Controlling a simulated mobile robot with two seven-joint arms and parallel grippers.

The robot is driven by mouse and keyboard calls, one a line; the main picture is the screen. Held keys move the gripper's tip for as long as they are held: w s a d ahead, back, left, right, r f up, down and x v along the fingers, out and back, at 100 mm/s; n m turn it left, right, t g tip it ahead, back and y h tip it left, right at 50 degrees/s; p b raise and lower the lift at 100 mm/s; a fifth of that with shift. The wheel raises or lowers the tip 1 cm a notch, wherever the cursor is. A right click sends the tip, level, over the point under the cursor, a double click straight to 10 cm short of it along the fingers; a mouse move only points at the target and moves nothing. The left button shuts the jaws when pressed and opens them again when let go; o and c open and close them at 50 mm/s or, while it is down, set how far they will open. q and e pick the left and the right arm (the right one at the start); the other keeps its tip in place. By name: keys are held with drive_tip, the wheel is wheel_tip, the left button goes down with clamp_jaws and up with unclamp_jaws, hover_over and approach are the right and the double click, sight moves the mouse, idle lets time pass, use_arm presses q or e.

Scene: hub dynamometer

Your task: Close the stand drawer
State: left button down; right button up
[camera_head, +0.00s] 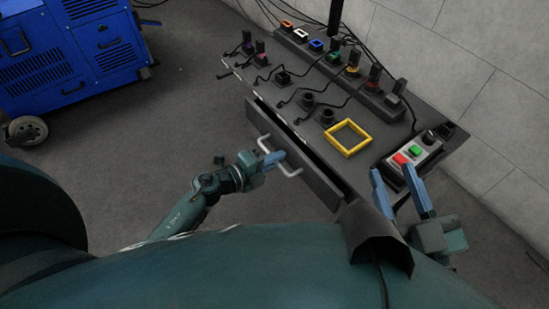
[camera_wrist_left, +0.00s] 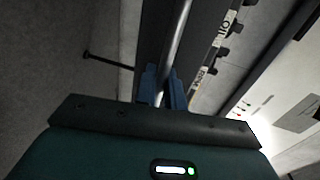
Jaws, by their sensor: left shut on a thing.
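The stand drawer (camera_head: 296,157) is a dark grey front panel on the near left side of the stand, standing a little out from it with a dark gap behind. Its pale bar handle (camera_head: 264,142) faces me. My left gripper (camera_head: 276,158) is shut on the handle. In the left wrist view the handle (camera_wrist_left: 178,45) runs as a metal bar between the blue fingers (camera_wrist_left: 164,88). My right gripper (camera_head: 402,197) is at the right by the stand's near corner, its blue fingers apart with nothing seen between them.
The stand top (camera_head: 300,88) carries several plugs and cables, a yellow square frame (camera_head: 347,138) and a control box (camera_head: 413,158) with red and green buttons near my right gripper. A blue wheeled machine (camera_head: 70,55) stands at the upper left. The floor (camera_head: 150,130) left of the drawer is clear.

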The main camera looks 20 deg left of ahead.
sight(287, 152)
use_arm(q)
drive_tip(key=x, duration=0.3)
drive_tip(key=shift+w+d+r, duration=0.15)
drive_tip(key=shift+w+r, duration=0.15)
drive_tip(key=shift+r, duration=0.05)
drive_tip(key=c, duration=1.6)
unclamp_jaws()
drive_tip(key=shift+w+d, duration=0.1)
